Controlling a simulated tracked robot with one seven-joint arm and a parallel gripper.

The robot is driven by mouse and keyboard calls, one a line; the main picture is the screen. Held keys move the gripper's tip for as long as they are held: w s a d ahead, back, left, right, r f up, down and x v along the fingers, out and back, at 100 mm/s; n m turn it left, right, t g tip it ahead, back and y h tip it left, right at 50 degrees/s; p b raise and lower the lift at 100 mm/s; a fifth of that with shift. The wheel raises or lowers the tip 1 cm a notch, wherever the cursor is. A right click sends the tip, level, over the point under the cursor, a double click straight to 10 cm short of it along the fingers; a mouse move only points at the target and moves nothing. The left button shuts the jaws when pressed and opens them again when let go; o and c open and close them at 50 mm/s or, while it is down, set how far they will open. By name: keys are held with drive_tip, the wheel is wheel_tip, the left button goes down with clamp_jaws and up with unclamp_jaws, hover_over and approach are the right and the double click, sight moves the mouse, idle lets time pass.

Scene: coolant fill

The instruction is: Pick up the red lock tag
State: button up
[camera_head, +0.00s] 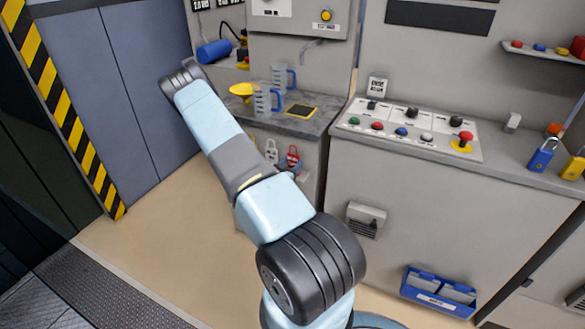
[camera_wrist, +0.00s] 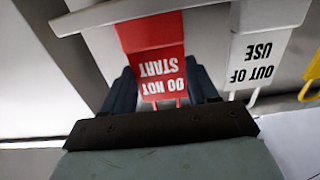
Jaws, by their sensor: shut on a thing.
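The red lock tag (camera_wrist: 155,58), with white lettering "DO NOT START" upside down in the wrist view, sits between the two dark fingers of my gripper (camera_wrist: 164,82). My gripper is shut on it. The tag's upper part in the picture runs up to a pale rail or edge, and I cannot tell whether it still hangs there. My gripper cannot be made out in the head view.
A white "OUT OF USE" tag (camera_wrist: 262,52) hangs close right of my gripper in the wrist view, with a yellow item (camera_wrist: 312,78) beyond. In the head view, measuring jugs (camera_head: 267,100) stand on the counter (camera_head: 305,125), near a control panel (camera_head: 410,130).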

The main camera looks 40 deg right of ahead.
drive_tip(key=shift+r, duration=0.1)
drive_tip(key=shift+r, duration=0.3)
wheel_tip(320, 180, up, 2)
drive_tip(key=shift+r, duration=0.1)
drive_tip(key=s+a+r, duration=0.2)
drive_tip(key=s+r, duration=0.8)
drive_tip(key=s, duration=0.4)
drive_tip(key=shift+a, duration=0.15)
drive_tip(key=shift+w, duration=0.1)
